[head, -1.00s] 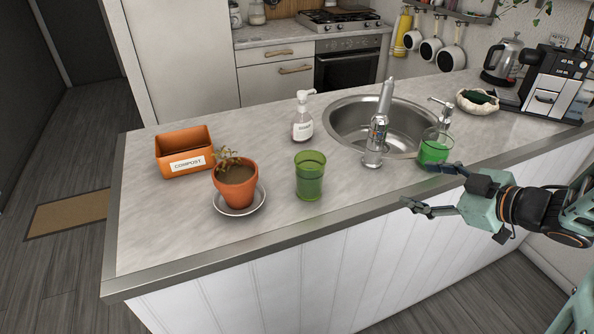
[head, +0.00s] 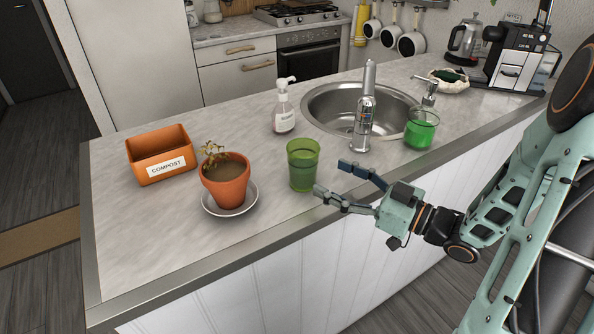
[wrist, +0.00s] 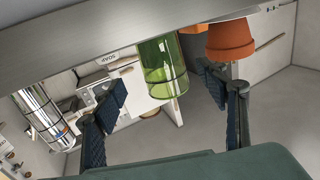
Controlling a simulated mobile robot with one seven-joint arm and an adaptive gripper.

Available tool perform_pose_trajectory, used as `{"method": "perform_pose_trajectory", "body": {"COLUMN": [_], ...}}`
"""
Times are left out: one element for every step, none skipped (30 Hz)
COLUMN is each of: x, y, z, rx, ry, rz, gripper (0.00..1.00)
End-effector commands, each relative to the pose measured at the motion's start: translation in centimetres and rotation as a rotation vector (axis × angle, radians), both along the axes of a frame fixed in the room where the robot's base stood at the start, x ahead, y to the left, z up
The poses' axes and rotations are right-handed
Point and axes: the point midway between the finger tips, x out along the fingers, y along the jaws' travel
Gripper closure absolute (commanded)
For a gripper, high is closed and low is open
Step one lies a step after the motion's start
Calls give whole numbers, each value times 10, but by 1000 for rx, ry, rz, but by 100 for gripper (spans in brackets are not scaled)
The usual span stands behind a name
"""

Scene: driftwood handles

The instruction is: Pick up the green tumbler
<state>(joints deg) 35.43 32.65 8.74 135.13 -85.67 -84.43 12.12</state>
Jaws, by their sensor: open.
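The green tumbler (head: 303,166) is translucent green glass and stands upright on the counter, right of the potted plant. My gripper (head: 331,178) is open and empty, just right of the tumbler over the counter's front edge, its fingers pointing left towards it. In the wrist view the tumbler (wrist: 163,68) shows upside down between the two spread fingers, beyond their tips. The fingers look apart from the glass.
A soap bottle (head: 284,108), faucet (head: 364,115) and orange compost box (head: 152,145) stand behind.

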Motion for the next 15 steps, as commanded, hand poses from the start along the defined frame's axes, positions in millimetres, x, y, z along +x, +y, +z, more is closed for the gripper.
{"method": "perform_pose_trajectory", "body": {"x": [4,7,10,12,14,16,17,18,19,21,22,24,26,29,32], "y": [9,13,18,21,23,26,27,29,31,33,36,41,46,50,55], "z": [0,0,0,0,0,0,-1,-1,-1,-2,-2,-4,-5,-6,-7], "rx": [-1,-1,-1,-1,-1,-2,-2,-2,-2,-1,-1,-1,-1,-1,-2], "ry": [1,1,1,1,1,1,1,1,1,2,2,3,3,2,1], "rz": [5,4,5,4,3,2,2,2,2,2,3,4,4,5,4], "gripper": [34,34,34,34,34,34,34,34,34,34,34,34,34,34,34]}}
